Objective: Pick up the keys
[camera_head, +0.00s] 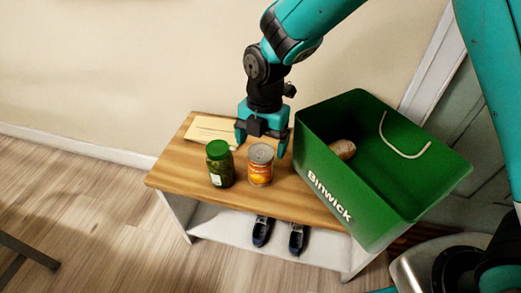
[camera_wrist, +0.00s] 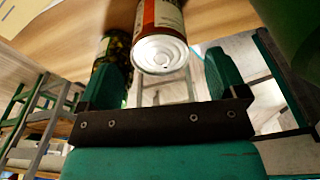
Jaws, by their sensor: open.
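No keys can be made out in either view; my gripper, the cans or the green bag may hide part of the shelf top. My gripper (camera_head: 263,138) is open and points down over the wooden shelf top (camera_head: 299,203), just behind an orange-labelled can (camera_head: 260,166). In the wrist view my gripper (camera_wrist: 168,75) has its fingers spread. The can (camera_wrist: 160,42) shows there with its metal end between and beyond the fingers, and I cannot tell whether they touch it. A green-lidded jar (camera_head: 220,166) stands left of the can and is partly hidden behind a finger in the wrist view (camera_wrist: 112,48).
A green Binwick bag (camera_head: 365,205) stands at the right with a brown roundish thing (camera_head: 344,149) inside. A cream envelope or paper (camera_head: 212,130) lies at the back left. Dark shoes (camera_head: 263,231) sit on the lower white shelf. The shelf top's front left is clear.

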